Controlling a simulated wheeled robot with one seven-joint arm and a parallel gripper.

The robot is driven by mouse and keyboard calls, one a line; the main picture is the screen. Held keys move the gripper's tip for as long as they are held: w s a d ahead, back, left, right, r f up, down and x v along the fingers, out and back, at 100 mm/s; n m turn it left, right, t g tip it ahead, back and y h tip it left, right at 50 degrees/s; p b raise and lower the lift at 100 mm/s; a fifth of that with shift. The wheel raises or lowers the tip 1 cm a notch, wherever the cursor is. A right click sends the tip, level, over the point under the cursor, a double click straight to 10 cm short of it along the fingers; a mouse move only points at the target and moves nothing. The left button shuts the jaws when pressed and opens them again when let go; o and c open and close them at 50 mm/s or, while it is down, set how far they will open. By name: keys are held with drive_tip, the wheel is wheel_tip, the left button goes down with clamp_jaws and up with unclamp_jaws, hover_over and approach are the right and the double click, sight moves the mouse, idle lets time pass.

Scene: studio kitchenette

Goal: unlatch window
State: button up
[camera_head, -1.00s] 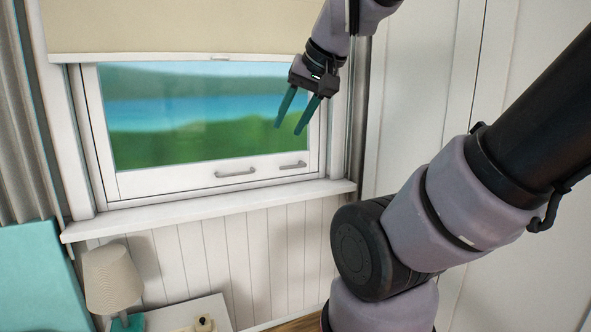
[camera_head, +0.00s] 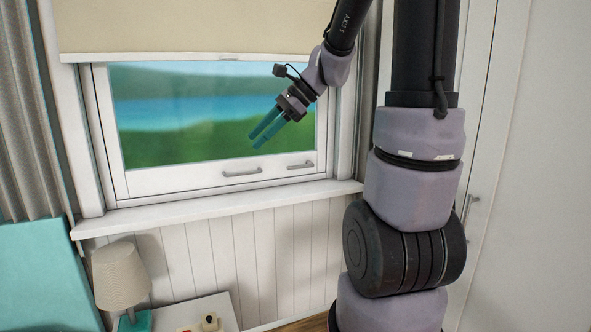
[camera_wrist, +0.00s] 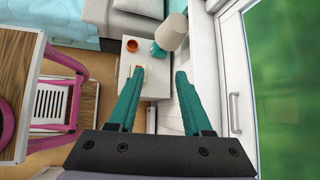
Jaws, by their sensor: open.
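The closed window (camera_head: 150,183) has a white frame with two grey metal handles along its bottom rail. One long handle (camera_head: 242,172) sits near the middle, and a second handle (camera_head: 300,165) sits near the right corner. I cannot tell which of them is the latch. My gripper (camera_head: 253,142) has teal fingers, is open and empty, and is in front of the glass, above and apart from the handles. In the wrist view its fingers (camera_wrist: 158,72) are spread with nothing between them. There the window (camera_wrist: 275,80) stands at the right, with a handle (camera_wrist: 235,113) on its frame.
A beige blind (camera_head: 190,25) covers the window's top. A white sill (camera_head: 215,204) juts out below. A lamp (camera_head: 119,275) and a small table (camera_head: 229,311) stand under it at left. The wrist view shows a pink chair (camera_wrist: 68,60) at left.

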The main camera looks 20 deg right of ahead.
drive_tip(key=w+d+f+m+t+y, duration=0.2)
drive_tip(key=w+d+f+m+y, duration=0.15)
drive_tip(key=w+m, duration=0.55)
drive_tip(key=m+t+h, duration=0.5)
drive_tip(key=m+t, duration=0.8)
drive_tip(key=m, duration=0.9)
approach(297, 168)
drive_tip(key=shift+w+a+f, duration=0.1)
drive_tip(key=shift+w+f, duration=0.1)
drive_tip(key=shift+w, duration=0.05)
drive_tip(key=x, duration=1)
drive_tip(key=shift+w+a+r, duration=0.1)
drive_tip(key=shift+a+r, duration=0.05)
drive_tip(key=shift+r, duration=0.05)
clamp_jaws()
